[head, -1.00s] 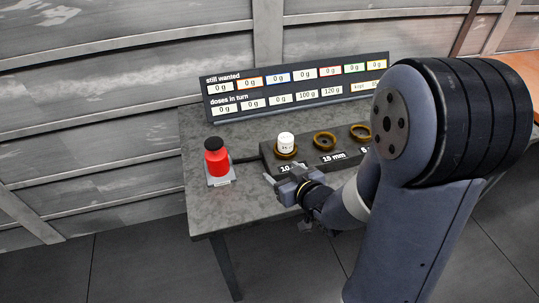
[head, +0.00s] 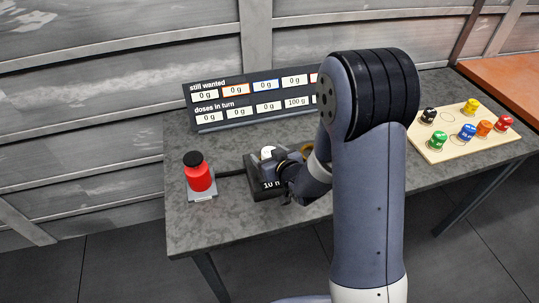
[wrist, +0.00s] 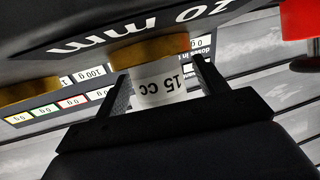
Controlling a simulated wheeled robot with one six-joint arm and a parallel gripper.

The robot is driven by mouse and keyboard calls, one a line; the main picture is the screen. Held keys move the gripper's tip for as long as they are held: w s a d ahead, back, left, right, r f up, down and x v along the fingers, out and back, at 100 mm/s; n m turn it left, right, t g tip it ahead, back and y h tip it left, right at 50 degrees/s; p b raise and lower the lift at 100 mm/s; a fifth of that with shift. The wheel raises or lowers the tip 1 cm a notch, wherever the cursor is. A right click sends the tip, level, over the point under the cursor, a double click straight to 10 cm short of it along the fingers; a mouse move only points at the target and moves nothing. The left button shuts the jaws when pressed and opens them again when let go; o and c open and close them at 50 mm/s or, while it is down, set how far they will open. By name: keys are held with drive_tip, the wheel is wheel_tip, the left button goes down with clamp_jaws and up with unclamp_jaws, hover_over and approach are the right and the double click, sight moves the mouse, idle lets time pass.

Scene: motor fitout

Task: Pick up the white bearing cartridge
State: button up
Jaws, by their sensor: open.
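The white bearing cartridge (head: 267,152) shows as a small white top in the head view, mostly hidden behind my gripper (head: 272,163). In the wrist view the cartridge (wrist: 160,85) carries the print "15 cc" and appears upside down. It sits at a brass ring (wrist: 150,50) on the dark block. My gripper (wrist: 160,76) is open, with one finger on either side of the cartridge. Whether the fingers touch it I cannot tell.
A display panel (head: 250,98) stands behind. A pale board (head: 440,147) with several coloured pieces lies at the right. The table (head: 200,232) is bare at the front left.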

drive_tip(key=shift+w+a+f, duration=0.25)
drive_tip(key=shift+w+f, duration=0.05)
drive_tip(key=shift+w, duration=0.25)
drive_tip(key=c, duration=1.4)
